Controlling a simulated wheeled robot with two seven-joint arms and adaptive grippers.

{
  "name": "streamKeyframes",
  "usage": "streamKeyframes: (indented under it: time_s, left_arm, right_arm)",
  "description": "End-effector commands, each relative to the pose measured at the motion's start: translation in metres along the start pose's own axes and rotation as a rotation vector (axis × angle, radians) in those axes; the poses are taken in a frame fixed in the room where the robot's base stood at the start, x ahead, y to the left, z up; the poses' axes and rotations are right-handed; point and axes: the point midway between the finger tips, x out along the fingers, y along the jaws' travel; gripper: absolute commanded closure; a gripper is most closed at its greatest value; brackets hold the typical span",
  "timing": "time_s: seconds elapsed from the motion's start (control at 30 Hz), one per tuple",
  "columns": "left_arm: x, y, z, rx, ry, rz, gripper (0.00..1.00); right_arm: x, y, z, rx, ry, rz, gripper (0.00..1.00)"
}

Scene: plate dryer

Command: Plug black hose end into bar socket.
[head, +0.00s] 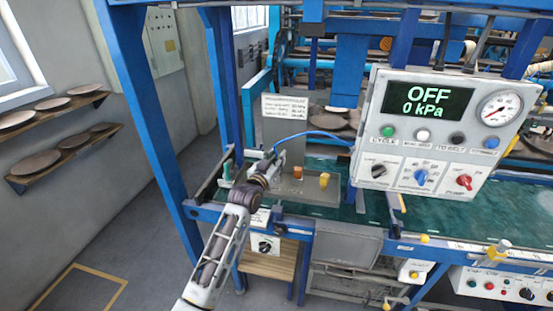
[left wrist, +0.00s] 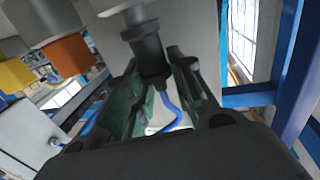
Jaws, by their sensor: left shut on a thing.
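My left gripper (head: 270,160) is at the left side of the metal tray, in front of the grey upright with the white sign. In the left wrist view, its green-padded fingers (left wrist: 152,95) are shut around the black hose end (left wrist: 148,52). A blue hose (left wrist: 168,108) runs from this end between the fingers; in the head view the hose (head: 318,133) arcs to the control box. The top of the black end meets or lies very close to a light grey round part (left wrist: 122,6), possibly the bar socket. I cannot tell whether it is inserted. My right gripper is not in view.
An orange block (head: 298,172) and a yellow block (head: 324,180) stand on the metal tray (head: 310,195). The control box (head: 430,135) reads OFF and 0 kPa, right of the gripper. A blue post (head: 150,110) stands left. Shelves with plates (head: 62,102) hang on the left wall.

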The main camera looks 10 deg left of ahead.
Motion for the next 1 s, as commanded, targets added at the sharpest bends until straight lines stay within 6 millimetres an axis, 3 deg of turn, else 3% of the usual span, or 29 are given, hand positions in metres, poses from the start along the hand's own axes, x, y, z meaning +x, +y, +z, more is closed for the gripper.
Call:
streamKeyframes:
  time_s: [1.0]
  left_arm:
    - [-0.0001,0.0001,0.0082,0.000,0.001,0.000,0.99]
  right_arm:
    - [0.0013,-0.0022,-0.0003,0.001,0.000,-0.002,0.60]
